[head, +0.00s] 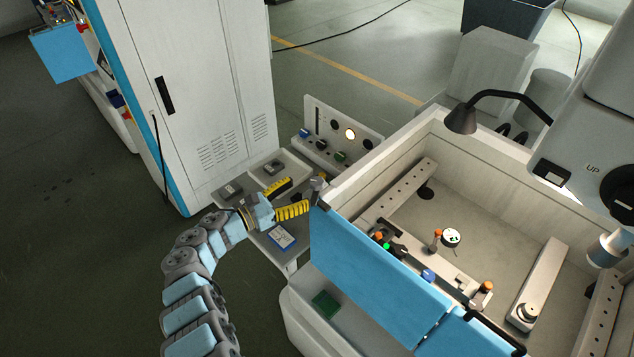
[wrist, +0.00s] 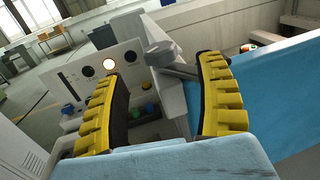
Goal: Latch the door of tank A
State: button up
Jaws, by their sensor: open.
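The tank door (head: 375,265) is a blue panel standing upright across the front of the pale tank (head: 345,180). It also shows at the right in the wrist view (wrist: 270,85). A grey latch with a round knob (wrist: 159,49) and a short bar sits by the door's left end; it shows small at the tank's corner in the head view (head: 318,183). My gripper (wrist: 165,68) is open, with yellow ribbed fingers on either side of the latch in the wrist view. In the head view my gripper (head: 306,207) is beside that corner. I cannot tell whether they touch.
A control panel (head: 345,133) with a lit round lamp stands behind a grey side shelf (head: 292,255) holding small items. A second blue panel (head: 465,338) adjoins the door at right. A black lamp (head: 462,118) overhangs the tank. A tall cabinet (head: 200,70) stands left.

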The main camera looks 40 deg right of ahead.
aim_at(311, 186)
jog(key=shift+s+d, duration=0.25)
jog(key=shift+d, duration=1.4)
jog(key=shift+s+d, duration=0.2)
jog(key=shift+d, duration=1.45)
jog(key=c, duration=1.2)
